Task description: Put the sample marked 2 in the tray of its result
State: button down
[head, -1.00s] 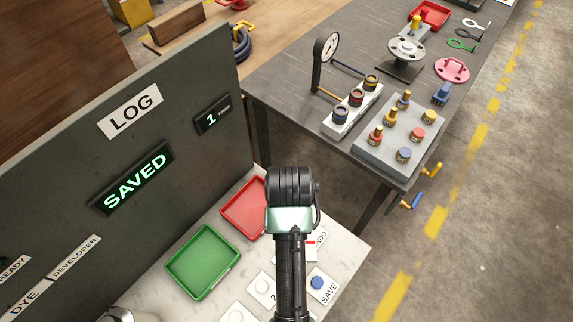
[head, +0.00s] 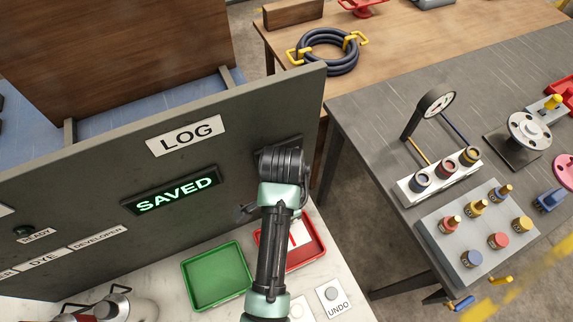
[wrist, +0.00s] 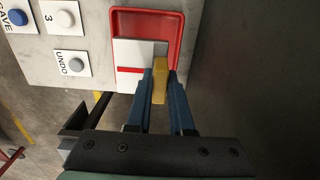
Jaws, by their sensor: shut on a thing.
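My gripper (wrist: 160,85) is shut on a yellow tab (wrist: 160,70) between its blue fingers in the wrist view. A white card with a red stripe (wrist: 140,52) lies just beyond the tab and appears joined to it; no number is readable on it. The card overlaps the red tray (wrist: 146,19); I cannot tell whether it touches the tray floor. In the head view the white card (head: 301,233) shows over the red tray (head: 318,249), partly behind my arm. The green tray (head: 217,276) stands to its left and looks empty.
The dark LOG panel (head: 186,135) with a lit SAVED display (head: 176,193) stands behind the trays. An UNDO button (head: 332,294) is at the front right. In the wrist view, buttons marked 3 (wrist: 64,19) and SAVE (wrist: 17,17) also show. A workbench with pegs and a gauge is at right.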

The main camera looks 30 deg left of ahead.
notch_tip(320, 180, down, 8)
jog(key=shift+w+r, duration=0.15)
jog(key=shift+r, duration=0.1)
jog(key=c, duration=1.2)
grip_release()
jog(key=shift+f, duration=0.2)
jog(key=shift+c, duration=0.2)
jog(key=o, duration=0.4)
jog(key=shift+o, duration=0.2)
notch_tip(320, 180, up, 12)
jog(key=shift+r, duration=0.2)
